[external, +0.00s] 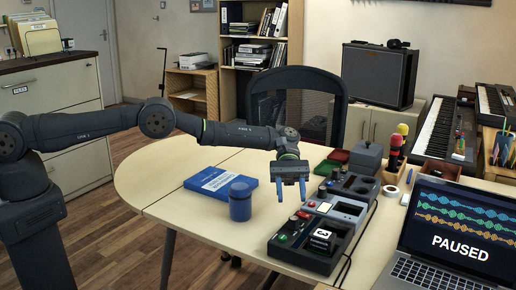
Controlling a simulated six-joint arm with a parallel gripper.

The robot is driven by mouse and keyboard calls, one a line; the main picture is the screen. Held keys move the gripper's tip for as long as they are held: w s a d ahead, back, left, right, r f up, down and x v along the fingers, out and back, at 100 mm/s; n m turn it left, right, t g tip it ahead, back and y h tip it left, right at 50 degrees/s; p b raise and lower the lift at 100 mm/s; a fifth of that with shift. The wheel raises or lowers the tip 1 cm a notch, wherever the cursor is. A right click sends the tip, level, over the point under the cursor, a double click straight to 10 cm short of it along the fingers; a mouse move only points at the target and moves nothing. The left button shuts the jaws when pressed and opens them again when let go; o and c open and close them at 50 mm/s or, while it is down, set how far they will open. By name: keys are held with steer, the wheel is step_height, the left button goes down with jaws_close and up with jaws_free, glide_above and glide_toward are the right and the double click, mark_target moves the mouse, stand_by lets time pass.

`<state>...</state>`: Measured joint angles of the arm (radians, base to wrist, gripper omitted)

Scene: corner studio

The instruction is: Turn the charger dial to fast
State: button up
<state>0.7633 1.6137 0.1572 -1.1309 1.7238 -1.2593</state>
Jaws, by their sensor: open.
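My gripper (291,190) points down in the middle of the external view, its two blue fingers apart with nothing between them. It hangs above the table, just left of a row of dark and grey units. The nearest is a black unit (322,262) with small red and green controls and a block marked 3. Behind it is a grey unit (338,206) with a pale panel. Farther back is a dark unit (352,188) with round knob-like parts. I cannot tell which one is the charger; its dial, marks and setting are too small to read.
A blue jar (240,202) and a blue book (221,182) lie left of my gripper. A grey lidded box (366,156) and microphones (396,147) stand behind the units. A laptop (455,235) reading PAUSED is at right. The table's left part (165,180) is clear.

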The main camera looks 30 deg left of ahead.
mark_target(294, 218)
steer(key=shift+v, duration=1.6)
steer(key=s+d+r+n+t+h, duration=0.1)
steer(key=s+d+r+n+h, duration=0.3)
steer(key=r+h, duration=0.3)
steer(key=s+a+f+n+t+y, duration=0.1)
steer(key=s+a+f+n+t, duration=0.1)
steer(key=s+a+n+t, duration=0.35)
steer(key=s+a+f+n+t, duration=0.25)
steer(key=a+n+t, duration=0.25)
steer(key=a+t, duration=0.25)
steer(key=shift+m+g, duration=0.25)
steer(key=shift+g, duration=0.05)
steer(key=x, duration=1.6)
steer(key=shift+w+d+f, duration=0.15)
steer(key=shift+w+f, duration=0.15)
steer(key=shift+f, duration=0.05)
